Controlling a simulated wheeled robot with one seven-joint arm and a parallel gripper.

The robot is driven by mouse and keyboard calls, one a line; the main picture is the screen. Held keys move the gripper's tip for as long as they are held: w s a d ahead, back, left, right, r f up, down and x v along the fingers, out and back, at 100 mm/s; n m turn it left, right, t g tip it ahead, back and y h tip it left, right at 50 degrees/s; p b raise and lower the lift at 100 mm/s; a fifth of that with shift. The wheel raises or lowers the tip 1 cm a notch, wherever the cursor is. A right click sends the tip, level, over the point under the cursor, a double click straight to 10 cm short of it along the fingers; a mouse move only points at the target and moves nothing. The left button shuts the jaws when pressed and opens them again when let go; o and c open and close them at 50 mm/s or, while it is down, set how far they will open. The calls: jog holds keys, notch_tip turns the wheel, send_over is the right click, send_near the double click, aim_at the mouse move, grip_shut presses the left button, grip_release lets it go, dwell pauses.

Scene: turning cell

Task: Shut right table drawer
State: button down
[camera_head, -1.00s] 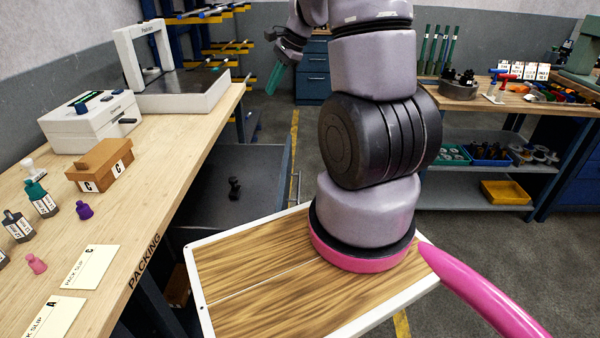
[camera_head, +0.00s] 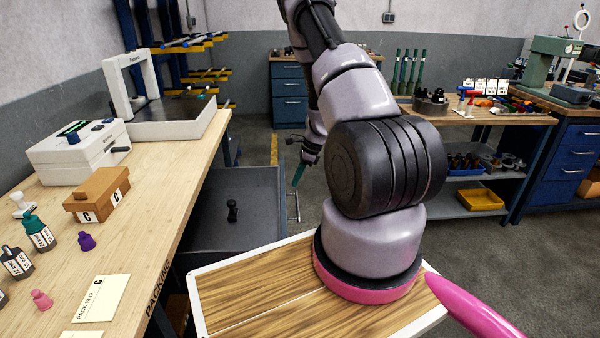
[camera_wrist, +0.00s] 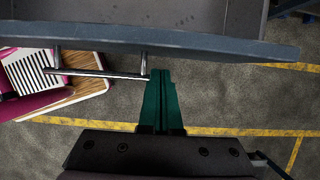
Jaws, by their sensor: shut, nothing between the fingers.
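The right table drawer (camera_head: 262,205) is a grey tray pulled out from the packing table, with a small dark object (camera_head: 232,211) lying in it. Its metal bar handle (camera_head: 296,206) is on the outer front. In the wrist view the drawer front (camera_wrist: 200,40) crosses the top, with the handle (camera_wrist: 100,73) along it. My gripper (camera_head: 299,175) has green fingers, shut and empty, pointing down just outside the drawer front. In the wrist view the fingertips (camera_wrist: 160,74) are beside one end of the handle. I cannot tell whether they touch the front.
The packing table (camera_head: 180,195) runs along the left with bottles, a cardboard box (camera_head: 97,192) and machines on it. A workbench with shelves (camera_head: 470,205) stands at the right. Blue drawer cabinets (camera_head: 290,95) are at the back. Grey floor lies clear beyond the drawer.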

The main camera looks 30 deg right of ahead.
jog(key=shift+x, duration=2.05)
jog(key=shift+a, duration=0.1)
send_over(213, 208)
jog(key=shift+w, duration=0.1)
jog(key=shift+a+r, duration=0.15)
